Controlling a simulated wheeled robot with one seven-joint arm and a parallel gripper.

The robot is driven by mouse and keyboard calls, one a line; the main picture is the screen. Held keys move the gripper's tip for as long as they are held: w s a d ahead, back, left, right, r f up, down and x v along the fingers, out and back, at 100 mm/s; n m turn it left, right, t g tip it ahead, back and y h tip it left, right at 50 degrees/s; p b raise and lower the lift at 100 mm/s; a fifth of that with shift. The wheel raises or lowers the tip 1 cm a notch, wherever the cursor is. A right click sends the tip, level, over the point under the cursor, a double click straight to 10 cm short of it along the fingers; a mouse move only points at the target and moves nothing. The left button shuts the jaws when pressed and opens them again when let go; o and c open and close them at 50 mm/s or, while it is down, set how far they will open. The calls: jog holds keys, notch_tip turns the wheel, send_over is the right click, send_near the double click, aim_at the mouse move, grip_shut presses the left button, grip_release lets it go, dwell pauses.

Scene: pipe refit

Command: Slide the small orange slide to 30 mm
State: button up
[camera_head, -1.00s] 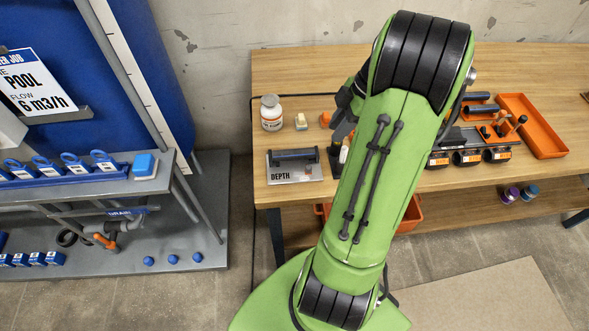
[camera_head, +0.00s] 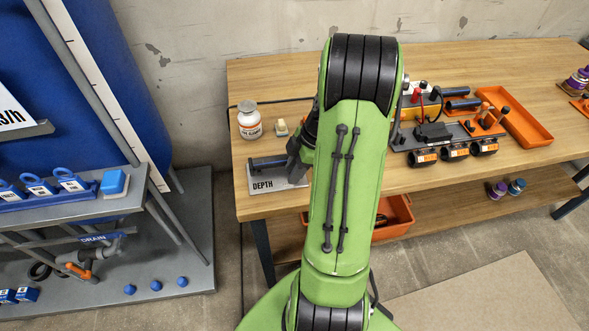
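The depth gauge is a grey plate (camera_head: 284,182) marked DEPTH with a dark bar (camera_head: 266,163) along it, at the left front of the wooden bench. No orange slide shows on the visible part of the gauge; its right end is hidden by my gripper and green arm. My gripper (camera_head: 296,158) is a dark shape just left of my arm, at or over the gauge's right end. Its fingertips are mostly hidden, so I cannot tell whether it is open, shut or touching the gauge.
A white jar (camera_head: 249,121) and a small cream block (camera_head: 281,128) stand behind the gauge. An orange tray (camera_head: 519,121) and dark fixtures with orange labels (camera_head: 455,152) are at the right. An orange bin (camera_head: 392,218) is below. A blue rack (camera_head: 60,200) stands left.

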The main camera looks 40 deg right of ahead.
grip_shut()
jog(key=shift+w+a+b, duration=0.15)
jog(key=shift+b, duration=0.2)
grip_release()
jog(key=shift+r, duration=0.15)
jog(key=p+v, duration=0.6)
jog(key=v, duration=0.9)
jog(key=shift+r, duration=0.3)
